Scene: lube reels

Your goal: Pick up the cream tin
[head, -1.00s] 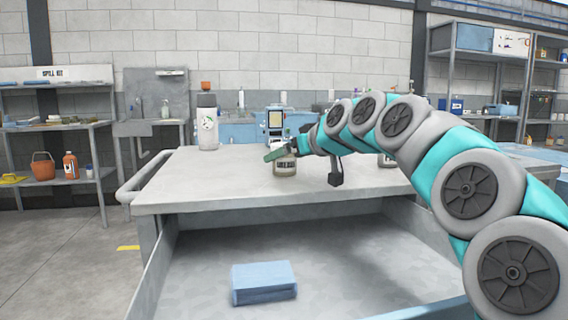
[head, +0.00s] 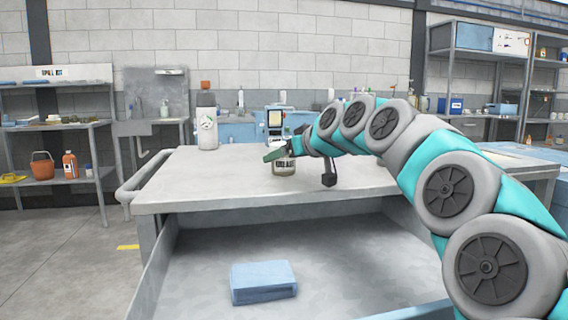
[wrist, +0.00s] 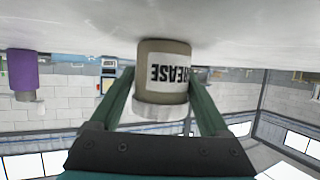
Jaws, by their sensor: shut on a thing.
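The cream tin (head: 284,168) has a white label with dark lettering and stands near the middle of the grey workbench top (head: 220,185). In the wrist view, which is upside down, the tin (wrist: 164,72) is tan with a pale lid, and its label reads "GREASE". My gripper (wrist: 160,88) has one green finger on each side of the tin and is shut on it. In the head view my gripper (head: 279,152) is at the tin's upper part, partly covering it. The tin's base looks at the bench surface; I cannot tell whether there is a small gap.
A tall white bottle (head: 207,128) stands at the bench's back left. A device with a screen (head: 275,122) is behind the tin. A purple container (wrist: 23,72) shows in the wrist view. A blue block (head: 263,282) lies in the open tray below.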

